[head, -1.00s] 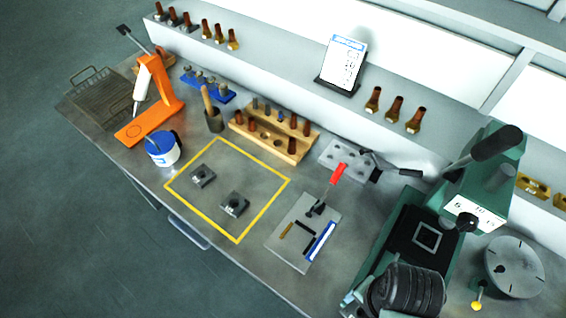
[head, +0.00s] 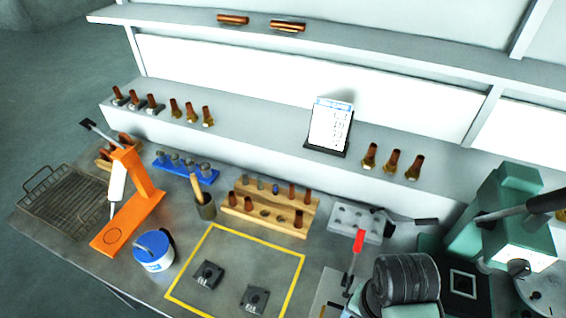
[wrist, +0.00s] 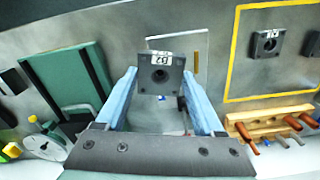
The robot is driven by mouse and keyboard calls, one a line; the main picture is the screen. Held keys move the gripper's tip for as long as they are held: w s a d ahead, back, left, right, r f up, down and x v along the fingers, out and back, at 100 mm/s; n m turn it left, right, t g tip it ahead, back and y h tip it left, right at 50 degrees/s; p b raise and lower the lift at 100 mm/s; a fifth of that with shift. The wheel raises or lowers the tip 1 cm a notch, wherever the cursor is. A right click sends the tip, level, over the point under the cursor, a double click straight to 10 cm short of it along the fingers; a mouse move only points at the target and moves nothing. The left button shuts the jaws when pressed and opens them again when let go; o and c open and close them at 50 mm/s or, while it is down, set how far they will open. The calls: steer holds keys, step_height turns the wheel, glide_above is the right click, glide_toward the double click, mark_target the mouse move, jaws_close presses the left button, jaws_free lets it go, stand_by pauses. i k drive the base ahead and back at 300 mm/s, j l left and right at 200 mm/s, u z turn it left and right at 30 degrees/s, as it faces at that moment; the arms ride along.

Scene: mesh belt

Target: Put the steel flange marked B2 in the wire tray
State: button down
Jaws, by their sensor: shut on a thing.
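In the wrist view my gripper (wrist: 159,77) is shut on a dark square steel flange (wrist: 173,87) with a round central hole. Its white label appears upside down and I cannot read it surely. The flange is held between the two blue fingers, above the bench. The wire tray (head: 32,204), a brown mesh basket with raised handles, sits at the far left end of the bench in the head view. It looks empty. My fingers and the held flange cannot be made out in the head view.
Two other labelled flanges (head: 207,276) (head: 254,299) lie inside the yellow outline (head: 268,244). An orange stand (head: 143,174) and a blue-and-white tub (head: 155,256) stand between that outline and the tray. A wooden rack (head: 234,211) and green press (head: 512,218) are also on the bench.

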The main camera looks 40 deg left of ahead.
mark_target(72, 203)
steer(key=k+j, duration=0.1)
steer(key=j, duration=0.85)
steer(key=k+j, duration=0.15)
steer(key=j, duration=0.35)
steer(key=k+j, duration=0.1)
steer(key=j, duration=0.35)
